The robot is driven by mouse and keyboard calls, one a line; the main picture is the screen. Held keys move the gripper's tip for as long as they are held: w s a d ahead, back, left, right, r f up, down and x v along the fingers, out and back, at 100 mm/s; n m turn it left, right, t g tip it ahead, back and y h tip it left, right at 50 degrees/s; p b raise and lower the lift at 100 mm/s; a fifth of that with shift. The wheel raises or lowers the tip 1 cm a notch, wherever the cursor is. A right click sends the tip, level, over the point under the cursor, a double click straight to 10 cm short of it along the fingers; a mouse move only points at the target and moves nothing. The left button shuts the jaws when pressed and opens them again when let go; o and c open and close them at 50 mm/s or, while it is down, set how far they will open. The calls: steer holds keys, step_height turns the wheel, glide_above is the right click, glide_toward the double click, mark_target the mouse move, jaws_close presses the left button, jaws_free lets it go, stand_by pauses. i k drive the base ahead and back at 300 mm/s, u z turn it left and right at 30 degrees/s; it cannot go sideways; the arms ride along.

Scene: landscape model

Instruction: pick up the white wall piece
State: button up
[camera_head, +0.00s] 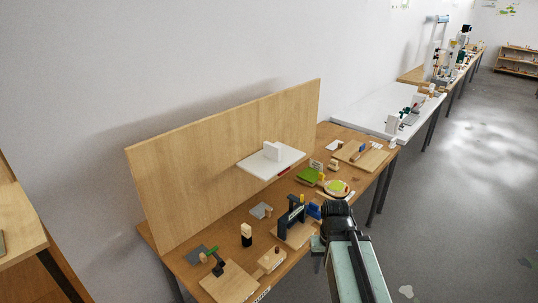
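A small white upright block (271,151) stands on a white shelf (262,167) fixed to the wooden back panel; it is the clearest white piece, but I cannot tell if it is the wall piece. A small pale flat piece (333,146) lies on the bench further back. A green landscape-like piece (309,176) and a round piece with a green top (337,187) are on the bench below and right of the shelf. My gripper (336,209) is dark, at the bench's right front side, apart from the shelf. Its fingers are too small and dark to read.
The wooden bench (226,243) carries a dark blue fixture (292,216), a dark-and-wood block (246,235) and several boards. The tall back panel (215,165) closes the left side. A white table (375,108) stands behind. The grey floor (460,190) on the right is open.

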mark_target(271, 150)
steer(key=u, duration=3.25)
steer(key=k, duration=1.4)
steer(key=z, duration=1.1)
steer(key=i, duration=1)
steer(key=u, duration=0.05)
